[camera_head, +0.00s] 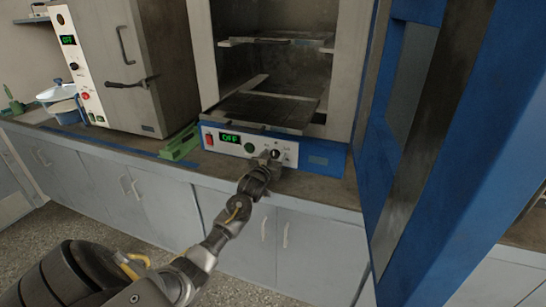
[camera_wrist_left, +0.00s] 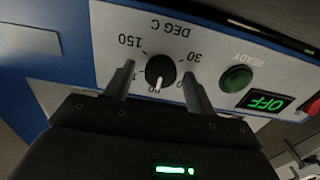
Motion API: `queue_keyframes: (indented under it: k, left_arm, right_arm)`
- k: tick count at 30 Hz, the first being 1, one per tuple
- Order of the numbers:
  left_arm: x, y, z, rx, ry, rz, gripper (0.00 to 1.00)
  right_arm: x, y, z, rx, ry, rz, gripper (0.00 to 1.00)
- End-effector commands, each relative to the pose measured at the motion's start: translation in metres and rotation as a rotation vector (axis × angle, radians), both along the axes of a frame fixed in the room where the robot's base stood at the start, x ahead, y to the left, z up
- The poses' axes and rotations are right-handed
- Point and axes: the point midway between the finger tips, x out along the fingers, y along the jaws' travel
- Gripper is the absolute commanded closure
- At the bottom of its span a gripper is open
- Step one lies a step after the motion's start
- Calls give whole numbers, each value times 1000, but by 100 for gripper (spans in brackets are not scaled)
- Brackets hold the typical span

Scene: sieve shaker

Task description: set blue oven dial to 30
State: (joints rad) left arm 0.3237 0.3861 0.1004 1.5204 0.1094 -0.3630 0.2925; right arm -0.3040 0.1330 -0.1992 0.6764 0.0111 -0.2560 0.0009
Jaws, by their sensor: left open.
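The blue oven (camera_head: 326,158) stands on the bench with its door open; its white control panel is at the base. The black dial (camera_wrist_left: 160,71) shows in the wrist view, where the panel appears upside down. Its white mark points down in the picture, toward a partly hidden number. The 30 label is at its upper right, 150 at its upper left. My left gripper (camera_head: 268,157) is at the panel. In the wrist view its open fingers (camera_wrist_left: 158,73) stand on either side of the dial, with visible gaps. My right gripper is not in view.
The oven's green display (camera_head: 230,138) reads OFF, beside a green READY button (camera_wrist_left: 236,79) and a red switch (camera_head: 209,140). The open blue door (camera_head: 455,150) fills the right side. A second grey oven (camera_head: 120,65) and a green object (camera_head: 180,143) are to the left.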

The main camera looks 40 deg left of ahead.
Motion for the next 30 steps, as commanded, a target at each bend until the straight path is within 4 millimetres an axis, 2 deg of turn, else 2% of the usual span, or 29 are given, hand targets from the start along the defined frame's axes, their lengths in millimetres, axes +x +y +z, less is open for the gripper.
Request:
queue_keyframes:
  k: [8, 11, 18, 19, 30]
  left_arm:
    - [2, 1, 0, 1, 1, 0, 45]
    - [2, 1, 0, 1, 1, 0, 55]
    - [2, 1, 0, 1, 1, 0, 87]
    - [2, 1, 0, 1, 1, 0, 88]
    - [2, 1, 1, -74, -24, 0, 88]
  right_arm:
    - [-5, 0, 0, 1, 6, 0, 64]
    - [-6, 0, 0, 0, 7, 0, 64]
    - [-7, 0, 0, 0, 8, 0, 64]
    - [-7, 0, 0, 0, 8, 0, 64]
    - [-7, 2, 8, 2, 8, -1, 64]
